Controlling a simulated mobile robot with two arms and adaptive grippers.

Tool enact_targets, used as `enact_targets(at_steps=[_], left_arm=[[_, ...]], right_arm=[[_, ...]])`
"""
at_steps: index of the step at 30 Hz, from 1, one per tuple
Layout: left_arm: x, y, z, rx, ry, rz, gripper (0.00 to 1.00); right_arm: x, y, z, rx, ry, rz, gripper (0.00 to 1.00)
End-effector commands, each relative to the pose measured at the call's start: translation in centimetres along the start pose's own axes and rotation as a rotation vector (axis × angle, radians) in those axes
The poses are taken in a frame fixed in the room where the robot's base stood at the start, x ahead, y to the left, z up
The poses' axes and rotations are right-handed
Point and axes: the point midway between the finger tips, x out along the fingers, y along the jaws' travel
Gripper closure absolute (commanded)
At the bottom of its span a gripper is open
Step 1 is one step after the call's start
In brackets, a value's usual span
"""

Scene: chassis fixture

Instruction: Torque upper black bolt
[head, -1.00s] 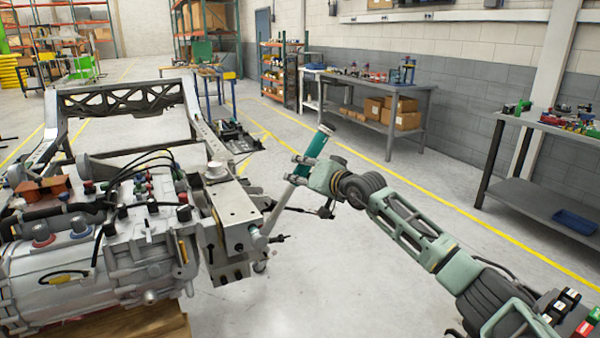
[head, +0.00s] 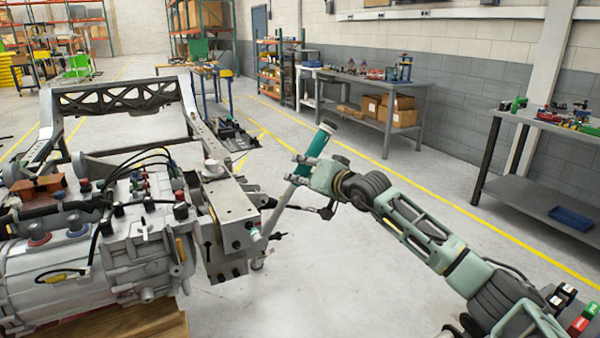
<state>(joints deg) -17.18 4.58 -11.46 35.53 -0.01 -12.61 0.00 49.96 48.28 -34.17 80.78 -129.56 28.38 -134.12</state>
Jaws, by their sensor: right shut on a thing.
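The chassis fixture (head: 235,201) is a grey metal frame at the left, with a bracket face on its right end. Small dark bolts (head: 236,245) show on that face, but I cannot tell for certain which is the upper black bolt. My right gripper (head: 302,174) is shut on a teal and silver torque tool (head: 315,148). The tool is tilted, teal end up to the right, its silver shaft running down to the left beside the bracket's right end. I cannot tell whether its tip touches a bolt. My left gripper is not in view.
A large grey motor unit (head: 120,254) with cables sits on a wooden pallet (head: 130,325) in front of the frame. A workbench (head: 372,90) with boxes and another table (head: 545,128) stand along the right wall.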

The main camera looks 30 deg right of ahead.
Motion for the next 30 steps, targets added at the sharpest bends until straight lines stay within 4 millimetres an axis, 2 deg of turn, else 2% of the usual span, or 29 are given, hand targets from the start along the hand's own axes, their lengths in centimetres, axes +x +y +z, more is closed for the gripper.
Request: enact_targets(at_steps=[8, 18, 30], left_arm=[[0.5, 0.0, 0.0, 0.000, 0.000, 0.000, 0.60], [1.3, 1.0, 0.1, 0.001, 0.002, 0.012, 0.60], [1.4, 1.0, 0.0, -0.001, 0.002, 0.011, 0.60]], right_arm=[[-1.6, -0.2, 0.0, -0.002, 0.009, -0.006, 1.00], [-3.2, -0.3, 0.5, -0.001, 0.008, -0.008, 1.00], [-3.7, -0.4, 0.4, -0.001, 0.009, -0.007, 1.00]])
